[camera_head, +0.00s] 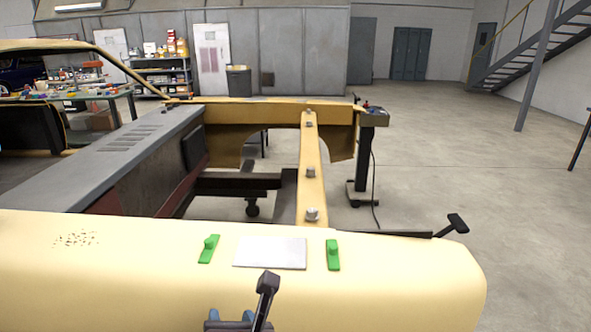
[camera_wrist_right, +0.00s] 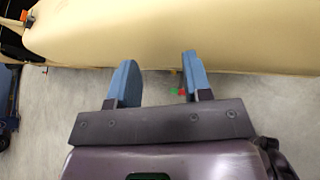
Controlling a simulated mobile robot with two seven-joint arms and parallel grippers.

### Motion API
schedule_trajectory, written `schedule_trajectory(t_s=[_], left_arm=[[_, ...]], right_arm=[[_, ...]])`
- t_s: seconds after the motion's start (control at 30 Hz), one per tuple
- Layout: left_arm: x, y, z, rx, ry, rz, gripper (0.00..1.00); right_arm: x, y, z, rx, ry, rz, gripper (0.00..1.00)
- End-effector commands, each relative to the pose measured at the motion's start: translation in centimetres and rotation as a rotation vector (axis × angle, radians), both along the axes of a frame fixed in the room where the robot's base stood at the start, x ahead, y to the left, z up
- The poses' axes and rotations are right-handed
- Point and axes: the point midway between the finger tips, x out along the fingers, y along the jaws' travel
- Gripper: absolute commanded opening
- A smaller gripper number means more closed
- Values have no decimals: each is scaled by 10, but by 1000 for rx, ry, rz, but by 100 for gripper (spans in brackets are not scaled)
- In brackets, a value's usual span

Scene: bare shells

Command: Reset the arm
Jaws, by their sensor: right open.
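My right gripper (camera_head: 230,318) shows at the bottom edge of the head view, with its blue fingers in front of the yellow car body's near panel (camera_head: 400,275). In the right wrist view the same gripper (camera_wrist_right: 159,62) has its two blue fingers apart, with nothing held between them. The yellow panel (camera_wrist_right: 200,30) lies beyond the fingertips. A dark angled part (camera_head: 267,285) stands beside the gripper in the head view; I cannot tell whether it is mine. My left gripper is in neither view.
A grey plate (camera_head: 270,253) lies on the panel between a left green clamp (camera_head: 209,248) and a right green clamp (camera_head: 333,254). A yellow beam (camera_head: 312,175) with bolts runs back from the panel. A tool stand (camera_head: 365,160) stands behind. Open floor (camera_head: 480,180) lies right.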

Motion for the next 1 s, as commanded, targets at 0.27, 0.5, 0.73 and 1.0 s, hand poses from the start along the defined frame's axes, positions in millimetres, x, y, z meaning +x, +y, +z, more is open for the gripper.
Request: schedule_trajectory(t_s=[0.27,0.5,0.73,1.0], left_arm=[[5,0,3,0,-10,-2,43],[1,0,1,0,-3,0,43],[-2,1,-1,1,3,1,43],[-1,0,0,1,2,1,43]], right_arm=[[22,-28,-37,457,277,-217,45],[38,-82,-88,949,518,-509,45],[34,-157,-147,1412,664,-823,45],[-11,-267,-220,1949,684,-1192,45]])
